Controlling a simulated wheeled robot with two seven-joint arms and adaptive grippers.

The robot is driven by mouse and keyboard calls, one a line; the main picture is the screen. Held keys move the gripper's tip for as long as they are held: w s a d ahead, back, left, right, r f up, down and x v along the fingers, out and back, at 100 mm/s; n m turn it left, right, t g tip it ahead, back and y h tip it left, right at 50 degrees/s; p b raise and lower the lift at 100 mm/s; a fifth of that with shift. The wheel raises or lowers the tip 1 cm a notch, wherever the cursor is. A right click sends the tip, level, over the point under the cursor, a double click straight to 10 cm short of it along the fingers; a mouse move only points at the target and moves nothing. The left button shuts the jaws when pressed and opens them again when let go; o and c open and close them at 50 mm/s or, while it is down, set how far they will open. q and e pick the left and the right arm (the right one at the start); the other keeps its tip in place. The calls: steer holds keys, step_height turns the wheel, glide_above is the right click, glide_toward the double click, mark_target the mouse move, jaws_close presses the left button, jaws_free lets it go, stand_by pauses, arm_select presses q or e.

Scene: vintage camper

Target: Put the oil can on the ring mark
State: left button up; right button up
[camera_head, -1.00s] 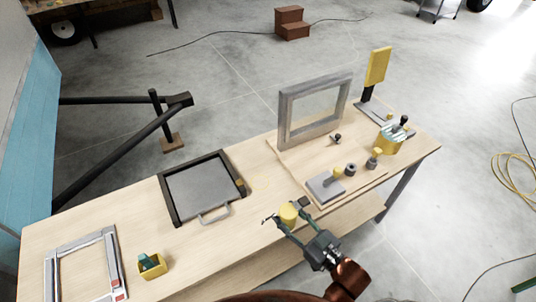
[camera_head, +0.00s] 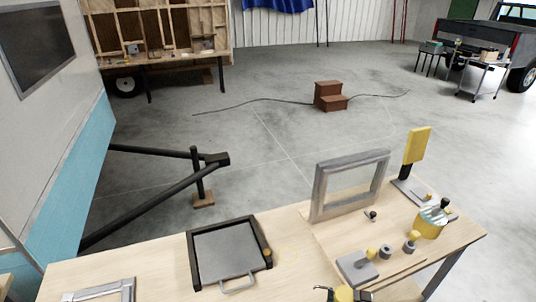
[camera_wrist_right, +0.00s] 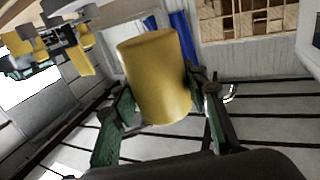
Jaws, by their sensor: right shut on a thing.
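The oil can (camera_head: 344,294) is a yellow cylinder at the bottom edge of the head view, cut off by the frame. My right gripper (camera_head: 342,292) is shut on it at the table's front side. In the right wrist view the oil can (camera_wrist_right: 157,75) sits between the green fingers of the gripper (camera_wrist_right: 163,108), slightly tilted in the picture. The ring mark (camera_head: 297,253) is a thin yellow circle on the wooden table (camera_head: 165,270), just right of the grey tray. The ring is bare, and the can is apart from it, nearer to me. My left gripper is out of view.
The dark-framed grey tray (camera_head: 226,252) with a handle lies left of the ring. A grey upright frame (camera_head: 318,187) stands behind to the right. A grey block with a yellow knob (camera_head: 356,267), small knobs and a yellow tin (camera_head: 430,226) occupy the right side.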

steer(key=s+f, duration=0.2)
steer(key=shift+s+a+f, duration=0.15)
steer(key=shift+a+f, duration=0.05)
steer(key=shift+f, duration=0.2)
steer(key=shift+s+a+f, duration=0.2)
steer(key=shift+s+f, duration=0.1)
steer(key=shift+f, duration=0.05)
steer(key=shift+w+r+n, duration=0.1)
steer(key=shift+r+n, duration=0.05)
steer(key=shift+n, duration=0.15)
steer(key=shift+w+r+y, duration=0.1)
steer(key=shift+r+y, duration=0.2)
steer(key=shift+y, duration=0.1)
steer(key=r+n+y, duration=0.1)
steer(key=w+a+r+y, duration=0.1)
steer(key=w+a+r+n+y, duration=0.1)
steer(key=y, duration=0.1)
steer(key=shift+w+n+g, duration=0.25)
steer(key=shift+n+g, duration=0.05)
steer(key=shift+w+a+r+n+g+y, duration=0.15)
steer(key=shift+a+n+g+y, duration=0.3)
steer(key=shift+a+y, duration=0.45)
steer(key=shift+s+a+r+n+g+y, duration=0.1)
steer(key=shift+a+n+g+y, duration=0.1)
steer(key=shift+a+n+y, duration=0.7)
steer(key=shift+w+a+r+n+g+y, duration=0.15)
steer(key=shift+a+n+g+y, duration=0.35)
steer(key=shift+a, duration=0.6)
